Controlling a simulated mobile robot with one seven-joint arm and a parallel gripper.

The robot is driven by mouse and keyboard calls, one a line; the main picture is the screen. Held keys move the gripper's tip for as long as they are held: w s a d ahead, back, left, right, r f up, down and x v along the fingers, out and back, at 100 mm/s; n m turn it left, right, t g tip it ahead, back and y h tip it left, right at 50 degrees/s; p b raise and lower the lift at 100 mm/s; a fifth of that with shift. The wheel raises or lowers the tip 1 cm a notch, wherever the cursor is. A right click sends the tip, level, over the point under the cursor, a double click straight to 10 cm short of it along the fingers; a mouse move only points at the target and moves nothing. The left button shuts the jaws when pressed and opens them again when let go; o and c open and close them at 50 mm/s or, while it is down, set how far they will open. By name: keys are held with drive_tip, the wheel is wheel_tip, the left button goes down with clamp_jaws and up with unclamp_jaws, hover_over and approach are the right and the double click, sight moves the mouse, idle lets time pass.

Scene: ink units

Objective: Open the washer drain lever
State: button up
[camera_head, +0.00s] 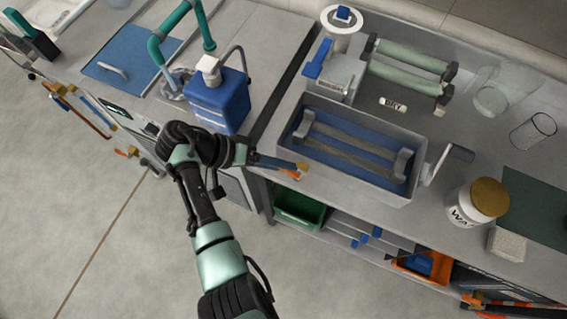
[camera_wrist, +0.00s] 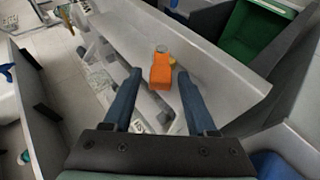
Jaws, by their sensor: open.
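The washer (camera_head: 412,172) is a grey open tray with a blue and grey inside, on the bench. The orange drain lever (camera_head: 303,168) shows at the bench's front edge below it, with a brass-coloured fitting. In the wrist view the orange lever (camera_wrist: 161,72) lies between the tips of my two dark blue fingers, with space on either side. My gripper (camera_head: 284,165) is open and empty, reaching in from the left at the lever. Whether a finger touches the lever I cannot tell. The lever's pivot is partly hidden.
A blue canister (camera_head: 222,98) stands left of the washer, behind my arm. A crank handle (camera_head: 455,155) sticks out at the washer's right. A jar with a gold lid (camera_head: 478,203) stands farther right. Below are shelves with a green bin (camera_head: 300,208) and an orange bin (camera_head: 424,266).

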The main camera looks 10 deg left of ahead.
drive_tip(key=p+v, duration=0.2)
drive_tip(key=v, duration=0.8)
drive_tip(key=shift+a+r, duration=0.15)
drive_tip(key=shift+a, duration=0.15)
drive_tip(key=shift+s, duration=0.1)
